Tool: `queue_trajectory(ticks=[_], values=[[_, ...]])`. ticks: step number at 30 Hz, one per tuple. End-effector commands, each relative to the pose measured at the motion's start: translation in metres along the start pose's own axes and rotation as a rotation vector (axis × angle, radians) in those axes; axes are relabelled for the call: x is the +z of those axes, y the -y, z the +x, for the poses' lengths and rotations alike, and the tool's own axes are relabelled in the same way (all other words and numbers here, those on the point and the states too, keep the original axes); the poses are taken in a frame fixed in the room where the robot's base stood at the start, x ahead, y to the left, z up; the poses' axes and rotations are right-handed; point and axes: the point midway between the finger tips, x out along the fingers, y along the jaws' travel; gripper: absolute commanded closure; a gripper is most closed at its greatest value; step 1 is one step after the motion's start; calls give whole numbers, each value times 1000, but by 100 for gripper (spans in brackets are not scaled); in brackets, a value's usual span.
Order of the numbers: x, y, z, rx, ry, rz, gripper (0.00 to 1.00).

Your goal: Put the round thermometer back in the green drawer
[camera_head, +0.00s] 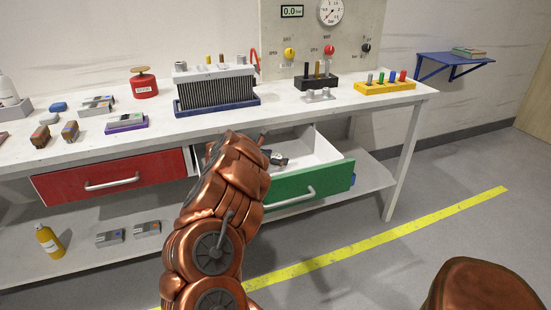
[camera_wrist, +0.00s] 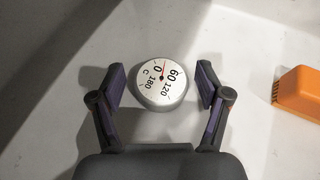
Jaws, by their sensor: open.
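My arm hides the drawer's left part. A small dark and pale shape shows inside, too small to tell what it is.
An orange brush-like thing (camera_wrist: 300,92) lies right of the thermometer. The bench top (camera_head: 205,127) holds a finned block (camera_head: 215,88) and a yellow rack (camera_head: 385,87). A yellow bottle (camera_head: 49,242) stands on the lower shelf.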

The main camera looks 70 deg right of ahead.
Motion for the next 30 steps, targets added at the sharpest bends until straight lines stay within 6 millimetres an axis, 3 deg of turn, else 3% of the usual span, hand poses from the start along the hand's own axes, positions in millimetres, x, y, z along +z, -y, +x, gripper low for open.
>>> queue_trajectory(ticks=[12,30], values=[[3,0,-4,1,-1,0,24],[1,-1,-71,1,-3,0,24]])
